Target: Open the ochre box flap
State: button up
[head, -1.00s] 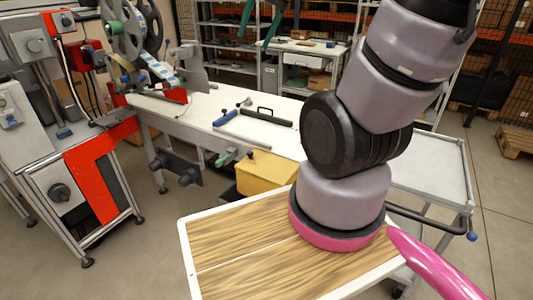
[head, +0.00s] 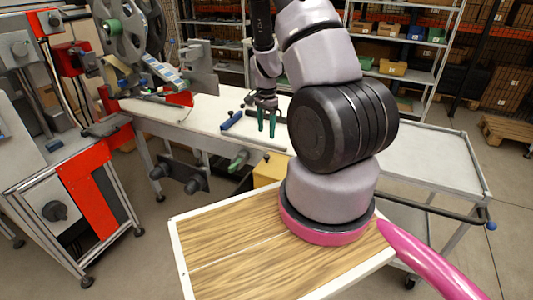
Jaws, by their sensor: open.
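The ochre box (head: 268,172) is at the near side of the white workbench, just behind the wooden top of my base. Only its left part shows; my arm hides the rest, and I cannot tell how its flap lies. My gripper (head: 266,123) hangs fingers-down in front of the bench surface in the picture, above the box in the image. Its two green fingers are apart, with nothing between them. The gripper appears apart from the box; its height over the bench is hard to tell.
A blue-handled tool (head: 231,121) and a dark bar handle lie on the white workbench (head: 205,112) near my gripper. A reel machine (head: 128,40) stands at the left end. A grey cart (head: 435,155) is on the right, and shelves stand behind.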

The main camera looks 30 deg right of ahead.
aim_at(267, 155)
notch_tip(267, 155, down, 11)
jog(key=shift+d+r, duration=0.1)
dwell(0.3)
grip_shut()
dwell(1.4)
